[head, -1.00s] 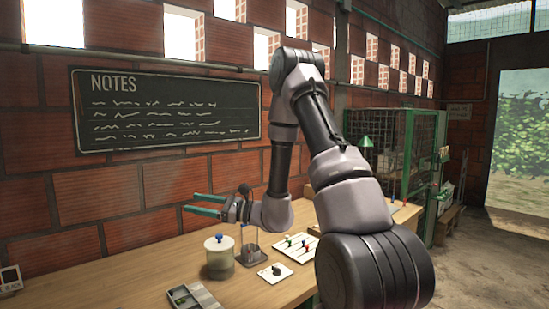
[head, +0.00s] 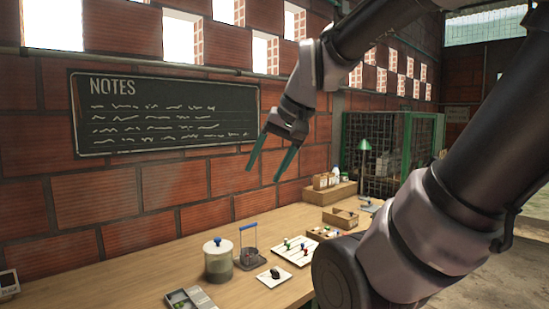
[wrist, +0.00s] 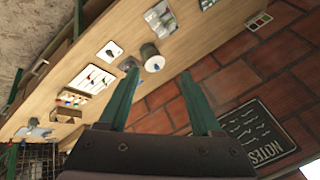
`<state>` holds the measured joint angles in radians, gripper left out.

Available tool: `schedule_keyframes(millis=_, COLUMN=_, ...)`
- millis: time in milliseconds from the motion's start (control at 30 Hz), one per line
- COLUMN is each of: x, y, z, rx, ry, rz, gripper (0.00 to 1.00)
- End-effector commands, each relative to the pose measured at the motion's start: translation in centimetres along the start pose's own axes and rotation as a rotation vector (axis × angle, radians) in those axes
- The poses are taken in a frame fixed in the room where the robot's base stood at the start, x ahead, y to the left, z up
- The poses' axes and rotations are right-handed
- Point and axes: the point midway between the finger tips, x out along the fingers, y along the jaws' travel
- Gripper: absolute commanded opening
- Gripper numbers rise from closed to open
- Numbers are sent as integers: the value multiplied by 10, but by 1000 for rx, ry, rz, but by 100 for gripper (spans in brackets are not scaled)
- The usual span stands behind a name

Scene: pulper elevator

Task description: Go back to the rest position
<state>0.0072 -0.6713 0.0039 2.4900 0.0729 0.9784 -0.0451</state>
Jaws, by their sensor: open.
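My gripper (head: 272,158) is open and empty, its two green fingers spread and pointing down, raised above the workbench (head: 130,285) in front of the brick wall. In the wrist view my gripper (wrist: 163,92) shows its fingers apart with nothing between them. My upper arm fills the right side of the head view.
On the bench stand a lidded jar (head: 218,262), a blue-handled holder (head: 250,258), a white card with a dark item (head: 272,277) and a board with coloured pegs (head: 297,250). A chalkboard (head: 165,112) hangs behind. A wire cage (head: 400,150) stands at the back right.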

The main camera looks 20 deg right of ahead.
Motion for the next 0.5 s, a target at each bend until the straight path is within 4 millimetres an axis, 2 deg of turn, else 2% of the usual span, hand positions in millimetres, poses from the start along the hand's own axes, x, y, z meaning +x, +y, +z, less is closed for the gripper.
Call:
schedule_keyframes(millis=33, x=-9, y=3, z=-4, rx=-23, ry=52, rz=7, gripper=66)
schedule_keyframes(millis=167, x=-20, y=8, z=-9, rx=-51, ry=120, rz=21, gripper=66)
schedule_keyframes(millis=500, x=-21, y=9, z=-10, rx=-54, ry=126, rz=24, gripper=66)
